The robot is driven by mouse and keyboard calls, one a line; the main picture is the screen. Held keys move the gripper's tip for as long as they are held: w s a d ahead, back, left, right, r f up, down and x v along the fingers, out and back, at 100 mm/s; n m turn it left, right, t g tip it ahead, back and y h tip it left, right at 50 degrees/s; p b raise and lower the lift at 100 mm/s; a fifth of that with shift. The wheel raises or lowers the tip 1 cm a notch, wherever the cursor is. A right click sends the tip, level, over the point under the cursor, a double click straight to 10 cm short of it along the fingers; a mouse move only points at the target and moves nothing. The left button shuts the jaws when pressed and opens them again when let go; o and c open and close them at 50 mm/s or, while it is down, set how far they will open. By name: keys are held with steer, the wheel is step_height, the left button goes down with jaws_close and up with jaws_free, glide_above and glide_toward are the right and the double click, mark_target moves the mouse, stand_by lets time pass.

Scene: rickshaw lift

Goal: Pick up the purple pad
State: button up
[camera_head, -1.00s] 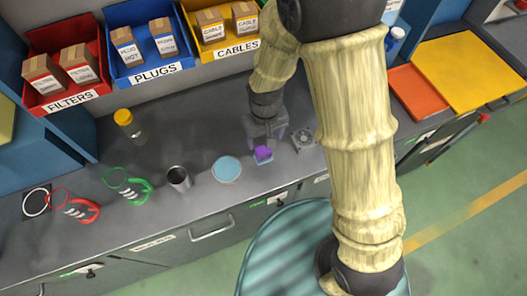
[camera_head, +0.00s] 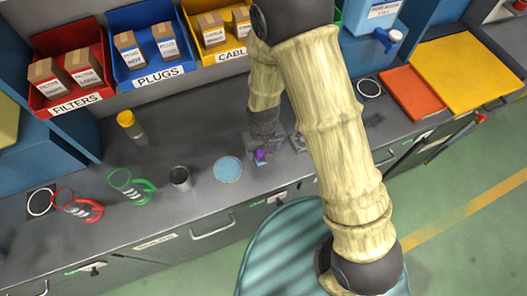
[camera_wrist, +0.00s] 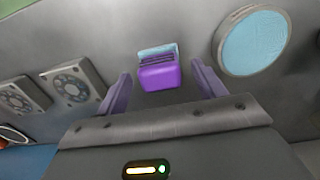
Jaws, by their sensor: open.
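The purple pad (camera_wrist: 160,75) sits on the grey counter, with a light blue piece (camera_wrist: 158,50) right at its far side in the wrist view. In the head view the pad (camera_head: 262,155) is partly hidden by my gripper. My gripper (camera_wrist: 160,85) is open. In the wrist view its two fingers stand on either side of the pad, with gaps at both sides. In the head view my gripper (camera_head: 264,150) is low over the counter at the pad.
A round light-blue disc (camera_head: 228,169) lies left of the pad, and grey fan units (camera_wrist: 75,84) lie on its other side. A metal cup (camera_head: 180,178), a green-handled jug (camera_head: 130,186) and a yellow-capped jar (camera_head: 131,127) stand farther left. Labelled bins line the back.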

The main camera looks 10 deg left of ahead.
mark_target(263, 150)
steer(key=shift+f, duration=0.55)
steer(key=c, duration=1.1)
steer(key=shift+c, duration=0.2)
steer(key=shift+r, duration=0.1)
step_height(263, 150, up, 10)
steer(key=shift+f+b, duration=0.1)
steer(key=shift+b, duration=0.75)
